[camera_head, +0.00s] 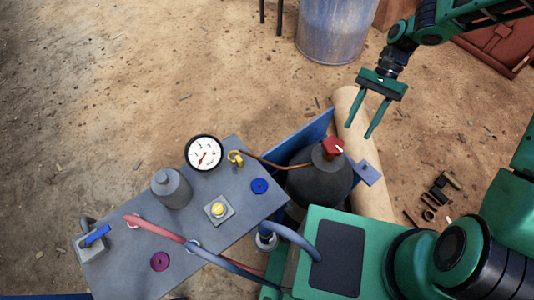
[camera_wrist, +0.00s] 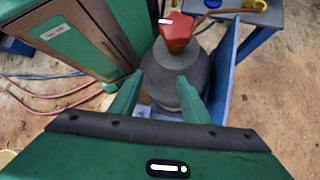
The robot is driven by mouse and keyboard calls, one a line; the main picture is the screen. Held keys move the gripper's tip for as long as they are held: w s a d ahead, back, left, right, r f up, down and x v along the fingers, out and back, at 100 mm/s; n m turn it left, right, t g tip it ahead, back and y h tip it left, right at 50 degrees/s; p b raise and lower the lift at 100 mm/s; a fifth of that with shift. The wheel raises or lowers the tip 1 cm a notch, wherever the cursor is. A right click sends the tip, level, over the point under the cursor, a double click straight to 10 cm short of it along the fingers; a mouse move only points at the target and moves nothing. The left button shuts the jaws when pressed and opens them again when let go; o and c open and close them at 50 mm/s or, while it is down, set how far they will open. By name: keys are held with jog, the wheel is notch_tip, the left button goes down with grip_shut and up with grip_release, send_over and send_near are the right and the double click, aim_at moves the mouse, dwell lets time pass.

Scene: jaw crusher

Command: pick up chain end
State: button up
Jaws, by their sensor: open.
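A thin brown chain or cord (camera_head: 275,163) runs from a yellow hook-like piece (camera_head: 236,158) on the grey table to the red knob (camera_head: 332,147) on top of a dark grey cylinder (camera_head: 318,184). I cannot tell which of these is the chain end. My gripper (camera_head: 358,131) is open and empty, up and to the right of the red knob in the head view. In the wrist view the red knob (camera_wrist: 176,32) and cylinder lie beyond the fingertips. The brown line (camera_wrist: 215,12) and part of the yellow piece (camera_wrist: 255,4) show at the top.
The grey table (camera_head: 130,262) holds a pressure gauge (camera_head: 203,152), a grey bottle-like part (camera_head: 171,188), a yellow button (camera_head: 217,209) and hoses. A blue upright plate (camera_head: 308,138) stands beside the cylinder. A metal barrel (camera_head: 337,28) stands behind. Small scrap (camera_head: 437,190) lies right.

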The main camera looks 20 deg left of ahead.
jog(key=s+a+f+m+g+y, duration=0.1)
jog(key=a+f+y, duration=0.15)
jog(key=a, duration=0.55)
jog(key=a+f+g+y, duration=0.1)
jog(key=a+f+g, duration=0.15)
jog(key=a, duration=0.45)
jog(key=y, duration=0.3)
send_near(245, 161)
notch_tip(245, 161, up, 3)
jog(key=shift+g, duration=0.25)
jog(key=shift+x, duration=4.95)
jog(key=shift+a+f, duration=0.1)
jog(key=c, duration=1)
